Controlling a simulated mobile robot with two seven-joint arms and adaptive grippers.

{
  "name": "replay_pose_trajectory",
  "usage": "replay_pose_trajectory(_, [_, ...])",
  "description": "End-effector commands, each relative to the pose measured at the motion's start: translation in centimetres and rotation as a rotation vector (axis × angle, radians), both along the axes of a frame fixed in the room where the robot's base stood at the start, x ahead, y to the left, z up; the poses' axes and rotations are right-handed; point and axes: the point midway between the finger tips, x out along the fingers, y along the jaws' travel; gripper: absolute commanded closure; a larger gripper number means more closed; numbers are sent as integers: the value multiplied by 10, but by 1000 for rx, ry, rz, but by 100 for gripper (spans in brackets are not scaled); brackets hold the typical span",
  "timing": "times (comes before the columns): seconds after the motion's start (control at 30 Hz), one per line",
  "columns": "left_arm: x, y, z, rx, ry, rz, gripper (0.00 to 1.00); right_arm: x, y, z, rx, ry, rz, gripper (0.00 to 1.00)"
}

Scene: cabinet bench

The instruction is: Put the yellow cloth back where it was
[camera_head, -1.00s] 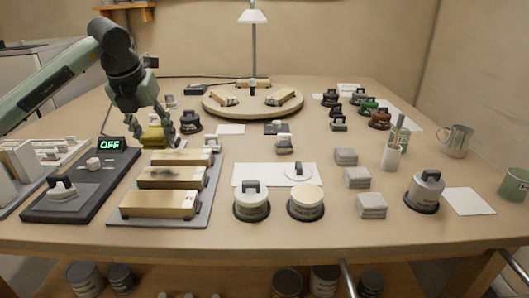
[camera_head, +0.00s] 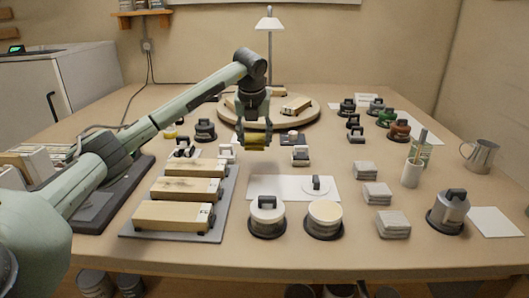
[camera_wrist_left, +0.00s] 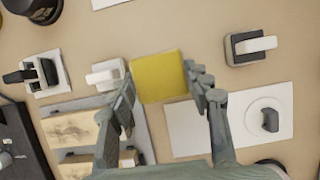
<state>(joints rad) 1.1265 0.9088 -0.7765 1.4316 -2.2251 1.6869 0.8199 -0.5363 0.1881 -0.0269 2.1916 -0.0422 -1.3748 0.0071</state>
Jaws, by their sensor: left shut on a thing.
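The yellow cloth (camera_head: 256,139) is a small folded square pad. My left gripper (camera_head: 255,146) is shut on it and holds it above the table, behind the white sheet. In the left wrist view the cloth (camera_wrist_left: 159,77) sits between the two fingers of the gripper (camera_wrist_left: 165,92). Folded grey cloths (camera_head: 377,194) lie in a column on the right of the table. Another small yellow item (camera_head: 170,133) shows farther back on the left, partly hidden by my arm. My right gripper does not show.
Wooden blocks (camera_head: 172,215) lie on a grey tray at the left. A round turntable (camera_head: 311,118) and a lamp (camera_head: 270,24) are behind the gripper.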

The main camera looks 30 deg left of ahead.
Motion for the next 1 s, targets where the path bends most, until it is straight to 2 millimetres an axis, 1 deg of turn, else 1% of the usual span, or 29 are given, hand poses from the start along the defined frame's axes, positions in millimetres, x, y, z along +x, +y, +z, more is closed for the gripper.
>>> replay_pose_trajectory(0.03, [9,-5,-5,-2,1,-1,74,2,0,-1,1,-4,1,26])
replay_pose_trajectory(0.1, [17,-9,-10,-2,-1,-1,74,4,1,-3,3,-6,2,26])
replay_pose_trajectory(0.2, [24,-11,-15,0,0,0,74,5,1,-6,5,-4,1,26])
replay_pose_trajectory(0.33, [25,-12,-23,1,2,-1,74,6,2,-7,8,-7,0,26])
replay_pose_trajectory(0.5, [24,-11,-48,1,3,0,74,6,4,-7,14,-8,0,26])
replay_pose_trajectory(0.6, [25,-11,-57,1,0,0,74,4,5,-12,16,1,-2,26])
replay_pose_trajectory(0.7, [25,-11,-56,0,-2,1,74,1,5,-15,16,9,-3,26])
replay_pose_trajectory(0.97, [25,-11,-61,1,-1,0,74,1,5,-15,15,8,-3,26])
replay_pose_trajectory(1.0, [25,-11,-60,1,-1,0,48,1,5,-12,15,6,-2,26])
